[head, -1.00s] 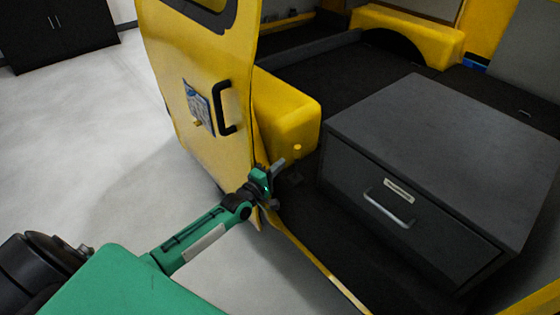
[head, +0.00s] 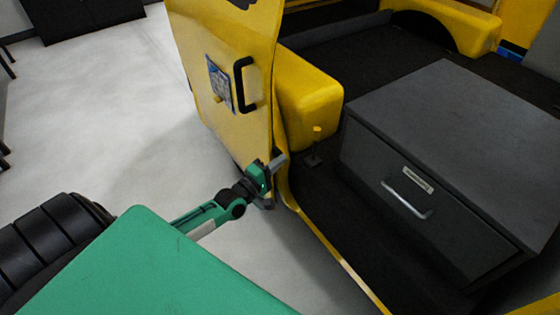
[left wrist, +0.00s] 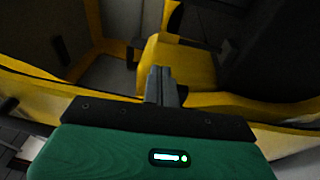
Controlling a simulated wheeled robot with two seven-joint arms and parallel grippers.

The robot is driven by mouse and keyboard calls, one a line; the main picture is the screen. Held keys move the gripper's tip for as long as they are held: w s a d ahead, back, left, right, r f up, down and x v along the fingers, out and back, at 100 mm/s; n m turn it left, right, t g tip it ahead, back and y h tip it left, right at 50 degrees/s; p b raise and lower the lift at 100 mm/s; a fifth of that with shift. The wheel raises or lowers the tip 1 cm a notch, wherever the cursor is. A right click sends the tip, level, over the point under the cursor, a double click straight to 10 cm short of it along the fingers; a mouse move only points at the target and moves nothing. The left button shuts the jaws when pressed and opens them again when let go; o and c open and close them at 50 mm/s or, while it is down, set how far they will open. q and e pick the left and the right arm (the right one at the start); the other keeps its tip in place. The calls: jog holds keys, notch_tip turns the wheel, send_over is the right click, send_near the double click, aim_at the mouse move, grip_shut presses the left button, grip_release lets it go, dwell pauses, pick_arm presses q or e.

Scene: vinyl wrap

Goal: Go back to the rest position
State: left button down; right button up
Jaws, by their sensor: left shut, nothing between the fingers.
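My left gripper (head: 276,166) is shut and empty in the head view. It is in front of the lower edge of the yellow van door (head: 222,130), near the door opening; I cannot tell whether it touches the door. In the left wrist view the two fingers (left wrist: 162,84) are together with nothing between them, in front of yellow bodywork (left wrist: 185,62). My right gripper is in neither view.
The open door has a black handle (head: 243,84). A dark grey drawer box (head: 460,130) with a metal handle (head: 407,200) stands on the van floor. A yellow wheel arch (head: 310,100) lies beside the opening. The pale floor (head: 110,110) to the left is clear.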

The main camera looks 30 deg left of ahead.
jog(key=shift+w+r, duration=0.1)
